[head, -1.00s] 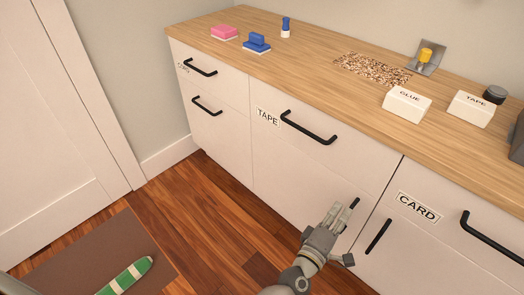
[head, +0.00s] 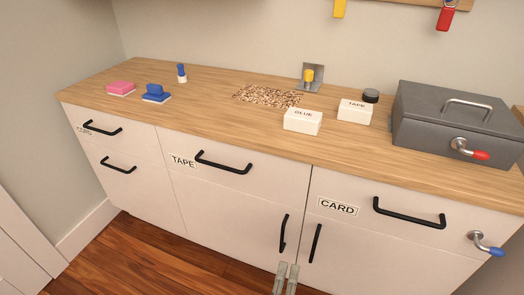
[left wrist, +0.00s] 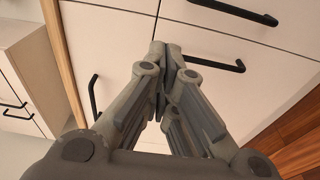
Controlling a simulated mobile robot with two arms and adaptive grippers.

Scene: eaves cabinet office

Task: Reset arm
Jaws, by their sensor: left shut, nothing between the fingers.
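My left gripper (head: 286,279) shows at the bottom edge of the head view, in front of the lower cabinet doors. In the left wrist view its fingers (left wrist: 167,62) are together with nothing between them. Behind them are pale cabinet fronts with black handles. In the head view, the two upright door handles (head: 283,233) are just above and beyond the fingertips. I cannot tell the exact gap between the gripper and the doors. My right gripper is in neither view.
The wooden counter (head: 200,100) holds a pink block (head: 121,88), a blue block (head: 156,93), GLUE (head: 303,121) and TAPE (head: 355,111) boxes, and a grey metal box (head: 455,120). Drawer handles (head: 409,213) stick out from the front. Open wooden floor (head: 150,260) lies at lower left.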

